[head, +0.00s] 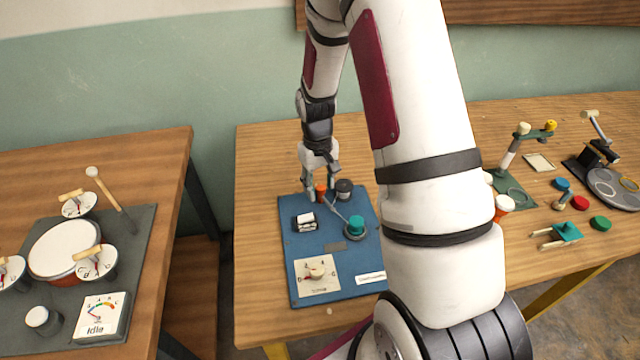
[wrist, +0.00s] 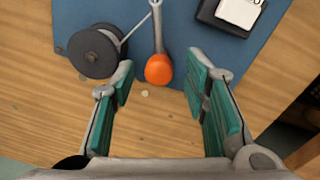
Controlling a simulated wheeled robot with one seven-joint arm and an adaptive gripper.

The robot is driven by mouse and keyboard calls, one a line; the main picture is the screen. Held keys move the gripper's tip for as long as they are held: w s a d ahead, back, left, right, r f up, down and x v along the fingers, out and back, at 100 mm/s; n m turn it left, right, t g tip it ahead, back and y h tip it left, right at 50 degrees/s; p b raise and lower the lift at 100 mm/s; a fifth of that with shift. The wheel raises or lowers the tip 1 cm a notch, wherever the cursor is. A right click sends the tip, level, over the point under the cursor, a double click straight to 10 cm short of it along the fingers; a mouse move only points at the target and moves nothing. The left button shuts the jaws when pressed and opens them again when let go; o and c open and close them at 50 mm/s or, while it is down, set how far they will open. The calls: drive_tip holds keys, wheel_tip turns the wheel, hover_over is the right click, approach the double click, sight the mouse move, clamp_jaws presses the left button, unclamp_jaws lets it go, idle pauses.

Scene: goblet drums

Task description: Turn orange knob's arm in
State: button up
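The orange knob (wrist: 159,69) sits on the end of a grey arm (wrist: 157,30) on the blue board (wrist: 190,38). It lies between the fingertips of my gripper (wrist: 160,82), with a gap on each side. The teal-padded fingers are open and empty. In the head view the orange knob (head: 321,189) is partly hidden by my gripper (head: 321,194), at the far edge of the blue board (head: 300,288). A dark spool (wrist: 97,51) stands close left of the knob in the wrist view, with a thin line running from it toward the grey arm.
A teal knob (head: 356,224), a white rocker switch (head: 305,221) and a dial card (head: 317,273) are on the blue board. A drum set (head: 65,248) stands on the left table. Several coloured pieces lie on the right. My arm hides part of the table.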

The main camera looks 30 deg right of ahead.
wheel_tip(320, 180, up, 12)
drive_tip(key=shift+a, duration=0.2)
idle(0.5)
idle(0.4)
wheel_tip(320, 180, up, 9)
drive_tip(key=t, duration=0.1)
hover_over(318, 188)
drive_tip(key=s+a, duration=0.4)
drive_tip(key=s+a+r+t, duration=0.1)
drive_tip(key=s+a+r, duration=0.3)
drive_tip(key=s+r, duration=0.2)
drive_tip(key=s+a+r+t, duration=0.1)
drive_tip(key=s+a, duration=0.1)
drive_tip(key=s, duration=0.5)
drive_tip(key=s+a+r+n+t, duration=0.1)
drive_tip(key=s+a+r, duration=0.1)
drive_tip(key=s, duration=0.5)
drive_tip(key=shift+a, duration=0.8)
drive_tip(key=shift+d, duration=0.1)
